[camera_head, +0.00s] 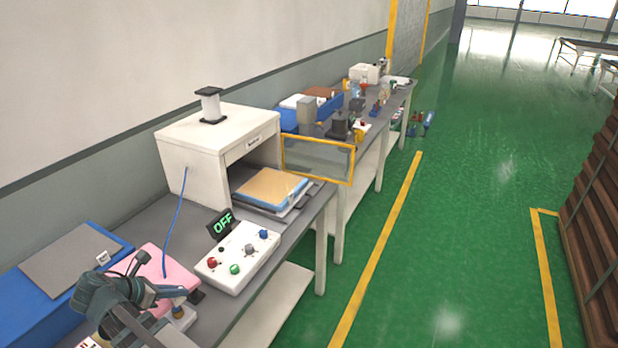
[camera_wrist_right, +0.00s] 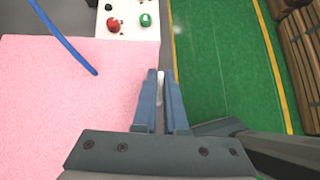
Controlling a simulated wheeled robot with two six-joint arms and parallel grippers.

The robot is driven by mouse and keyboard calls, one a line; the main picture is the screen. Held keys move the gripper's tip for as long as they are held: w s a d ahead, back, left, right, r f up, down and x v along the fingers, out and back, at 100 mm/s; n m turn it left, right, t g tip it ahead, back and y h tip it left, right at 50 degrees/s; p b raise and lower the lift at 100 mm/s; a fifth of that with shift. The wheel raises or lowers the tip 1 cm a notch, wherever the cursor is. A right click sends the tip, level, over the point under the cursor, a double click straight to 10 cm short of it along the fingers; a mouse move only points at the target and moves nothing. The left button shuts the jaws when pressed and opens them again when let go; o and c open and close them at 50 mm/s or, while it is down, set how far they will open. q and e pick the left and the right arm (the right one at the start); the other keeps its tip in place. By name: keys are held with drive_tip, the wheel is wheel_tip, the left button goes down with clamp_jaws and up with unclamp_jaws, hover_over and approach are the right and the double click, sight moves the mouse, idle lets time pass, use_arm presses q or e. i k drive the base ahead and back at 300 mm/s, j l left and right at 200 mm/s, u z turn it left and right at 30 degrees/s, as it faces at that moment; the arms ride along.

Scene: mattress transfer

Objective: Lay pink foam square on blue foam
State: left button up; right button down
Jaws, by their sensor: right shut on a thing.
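The pink foam square (camera_head: 165,266) is at the near end of the bench, between the blue container and the control box. It fills the left of the right wrist view (camera_wrist_right: 70,100). My right gripper (camera_head: 186,294) is at its near right edge, with its fingers (camera_wrist_right: 162,98) close together and shut on that edge; the exact grip is partly hidden. The blue foam (camera_head: 288,199) shows as a blue layer under a tan square (camera_head: 270,185) at the mouth of the white press. My left gripper is not in view.
The white press (camera_head: 215,150) stands behind the tan square, with a raised yellow-framed guard (camera_head: 318,158). A control box (camera_head: 238,257) with buttons and an OFF display (camera_head: 221,224) lies between. A blue container (camera_head: 50,285) is at left.

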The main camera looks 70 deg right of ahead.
sight(272, 184)
drive_tip(key=k+l+z, duration=0.15)
drive_tip(key=l, duration=0.6)
drive_tip(key=k+l+z, duration=0.15)
drive_tip(key=l, duration=0.6)
drive_tip(key=l+z, duration=0.1)
drive_tip(key=l, duration=0.65)
drive_tip(key=l+z, duration=0.1)
drive_tip(key=l, duration=0.85)
drive_tip(key=i+l, duration=0.2)
drive_tip(key=i, duration=0.1)
